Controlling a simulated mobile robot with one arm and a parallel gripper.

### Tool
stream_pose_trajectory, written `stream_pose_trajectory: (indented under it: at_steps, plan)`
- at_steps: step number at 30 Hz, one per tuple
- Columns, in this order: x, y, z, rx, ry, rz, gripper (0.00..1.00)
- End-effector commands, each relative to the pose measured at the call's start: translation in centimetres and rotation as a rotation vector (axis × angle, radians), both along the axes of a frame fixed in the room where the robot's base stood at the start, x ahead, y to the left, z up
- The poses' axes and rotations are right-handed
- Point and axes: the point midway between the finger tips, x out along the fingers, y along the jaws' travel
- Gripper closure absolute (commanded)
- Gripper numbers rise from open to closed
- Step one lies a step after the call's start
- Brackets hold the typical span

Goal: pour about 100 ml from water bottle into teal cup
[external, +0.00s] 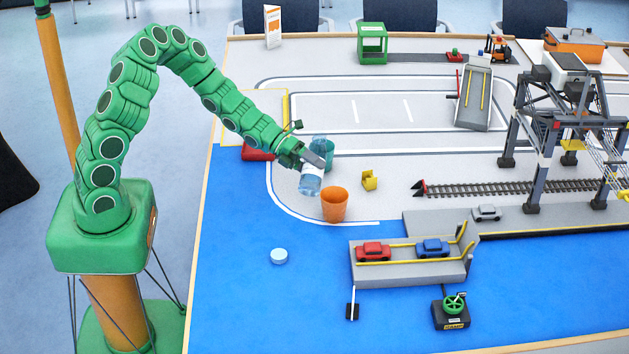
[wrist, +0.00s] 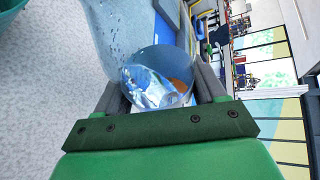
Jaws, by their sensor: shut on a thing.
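My gripper (external: 313,160) is shut on the clear water bottle (external: 309,184) and holds it over the table's left part. In the external view the bottle looks near upright with a slight lean. The teal cup (external: 328,148) stands just behind and right of the bottle, which partly hides it. In the wrist view the bottle (wrist: 125,25) fills the space between the fingers, with droplets and water inside. A piece of the teal cup's rim (wrist: 8,12) shows at the top left corner. I cannot tell whether any water is leaving the bottle.
An orange cup (external: 335,206) stands close in front of the bottle. The gantry crane (external: 560,120) stands far right.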

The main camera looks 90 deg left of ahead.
Motion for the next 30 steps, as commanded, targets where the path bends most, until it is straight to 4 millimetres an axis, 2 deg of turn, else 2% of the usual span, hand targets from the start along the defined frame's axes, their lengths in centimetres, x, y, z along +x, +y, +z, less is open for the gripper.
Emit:
stream_pose_trajectory:
  at_steps: [17,23,29,30]
  plan:
    - [0.0,0.0,-0.1,0.003,-0.001,0.000,0.69]
    - [0.1,0.1,-1.1,0.025,-0.009,0.001,0.69]
    - [0.2,0.2,-2.9,0.073,-0.022,0.000,0.69]
    - [0.3,0.3,-2.5,0.094,-0.030,0.000,0.69]
